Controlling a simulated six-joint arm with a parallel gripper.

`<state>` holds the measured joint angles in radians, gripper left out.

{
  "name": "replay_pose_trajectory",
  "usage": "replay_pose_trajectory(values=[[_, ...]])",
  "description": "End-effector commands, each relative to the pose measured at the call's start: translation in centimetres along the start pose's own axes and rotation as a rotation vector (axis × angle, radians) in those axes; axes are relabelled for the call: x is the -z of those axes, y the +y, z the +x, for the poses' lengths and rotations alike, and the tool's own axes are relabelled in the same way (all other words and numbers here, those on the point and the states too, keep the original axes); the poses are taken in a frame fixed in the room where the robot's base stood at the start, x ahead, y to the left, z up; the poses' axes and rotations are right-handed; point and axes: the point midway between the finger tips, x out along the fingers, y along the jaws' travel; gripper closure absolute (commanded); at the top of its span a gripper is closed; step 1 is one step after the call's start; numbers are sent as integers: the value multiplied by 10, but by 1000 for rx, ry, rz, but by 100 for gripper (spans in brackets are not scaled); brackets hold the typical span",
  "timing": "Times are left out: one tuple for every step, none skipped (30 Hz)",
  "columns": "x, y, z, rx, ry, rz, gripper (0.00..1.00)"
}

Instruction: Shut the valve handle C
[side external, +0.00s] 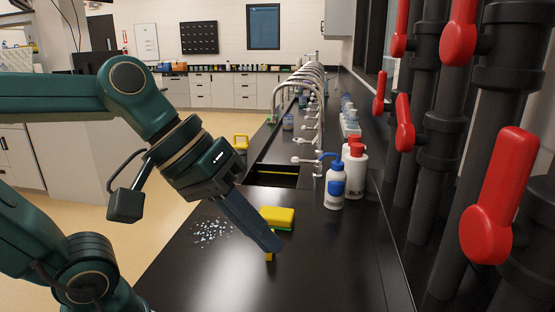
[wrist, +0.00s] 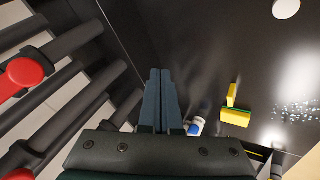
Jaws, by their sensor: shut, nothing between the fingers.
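Several red valve handles sit on dark vertical pipes at the right of the side view: a large near one (side external: 500,195), one at the top (side external: 460,30), one beside it (side external: 401,28), and two further back, a middle one (side external: 404,122) and a far one (side external: 380,92). No letters are readable, so I cannot tell which is C. In the wrist view a red handle (wrist: 22,75) shows at the left edge, with part of another below it. My gripper (side external: 275,246) is shut and empty above the black counter, left of the pipes and apart from every handle; its fingers (wrist: 160,74) lie together in the wrist view.
A yellow and green sponge (side external: 278,216) and a small yellow object (side external: 269,257) lie near my fingertips. White bottles (side external: 335,186) stand between the counter's sink (side external: 276,176) and the pipes. Pale specks (side external: 212,231) are scattered at left. The near right counter (side external: 340,265) is clear.

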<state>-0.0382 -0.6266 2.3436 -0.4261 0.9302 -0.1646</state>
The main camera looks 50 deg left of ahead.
Motion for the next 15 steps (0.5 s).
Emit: replay_pose_trajectory(values=[[11,14,-1,-52,-15,-94,100],[18,22,-2,-87,-23,-151,100],[28,33,-3,-133,-35,-228,100],[36,40,-4,-167,-45,-286,100],[45,47,-5,-201,-53,-345,100],[58,56,-7,-247,-65,-423,100],[69,62,-8,-282,-72,-481,100],[80,67,-9,-316,-80,-541,100],[96,72,-10,-362,-89,-619,100],[107,76,-11,-395,-96,-676,100],[120,78,-12,-428,-101,-732,100],[136,79,-13,-471,-108,-804,100],[149,80,-14,-503,-112,-858,100],[161,79,-15,-535,-115,-909,100],[178,76,-15,-575,-119,-977,100]])
